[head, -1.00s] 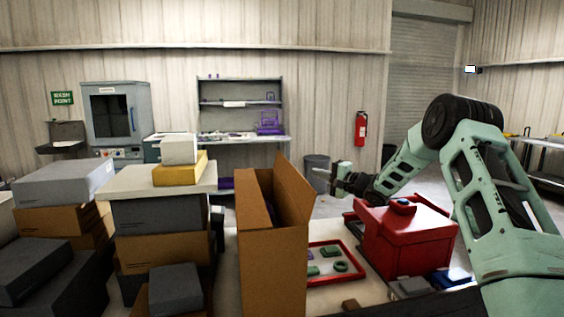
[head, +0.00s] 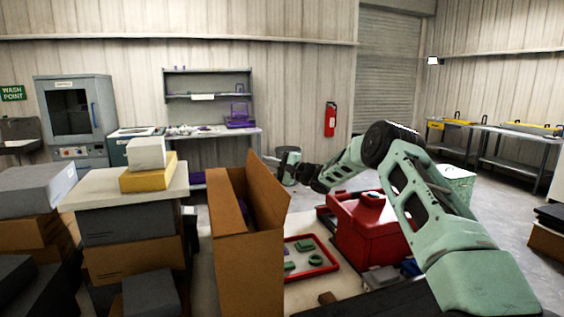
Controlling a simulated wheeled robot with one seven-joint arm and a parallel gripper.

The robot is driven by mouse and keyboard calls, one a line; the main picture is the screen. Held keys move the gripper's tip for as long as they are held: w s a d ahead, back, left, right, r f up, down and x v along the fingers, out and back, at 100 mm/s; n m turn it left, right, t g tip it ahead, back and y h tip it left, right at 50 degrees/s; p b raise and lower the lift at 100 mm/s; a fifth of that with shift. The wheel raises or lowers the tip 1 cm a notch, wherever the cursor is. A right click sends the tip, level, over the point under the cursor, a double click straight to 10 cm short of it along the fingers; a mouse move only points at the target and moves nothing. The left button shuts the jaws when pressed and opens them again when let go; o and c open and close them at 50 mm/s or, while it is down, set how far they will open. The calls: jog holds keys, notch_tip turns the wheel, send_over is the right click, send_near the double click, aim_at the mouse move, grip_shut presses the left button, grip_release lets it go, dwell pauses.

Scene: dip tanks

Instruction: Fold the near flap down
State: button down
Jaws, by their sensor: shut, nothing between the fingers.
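A tall open brown cardboard box (head: 248,270) stands at the near edge of the table in the head view. Two of its flaps stand up, a left one (head: 226,195) and a right one (head: 268,195). I cannot tell whether a separate near flap hangs against the front face. My gripper (head: 281,166) is shut and empty, small in the picture, just beyond the top of the right flap. I cannot tell whether it touches the flap. The inside of the box is mostly hidden.
A red tray (head: 331,268) with green parts and a red case (head: 357,240) stand right of the box. Stacked cartons with a pale top (head: 85,197) stand close on its left. A bin (head: 289,153) and a bench (head: 250,131) are behind, with open floor between.

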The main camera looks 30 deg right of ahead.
jog(key=shift+w+a+r, duration=0.15)
jog(key=shift+a, duration=0.35)
jog(key=shift+w+a+r, duration=0.1)
jog(key=shift+w+a, duration=0.05)
jog(key=shift+a, duration=0.35)
jog(key=shift+r+p, duration=0.1)
jog(key=shift+p, duration=0.3)
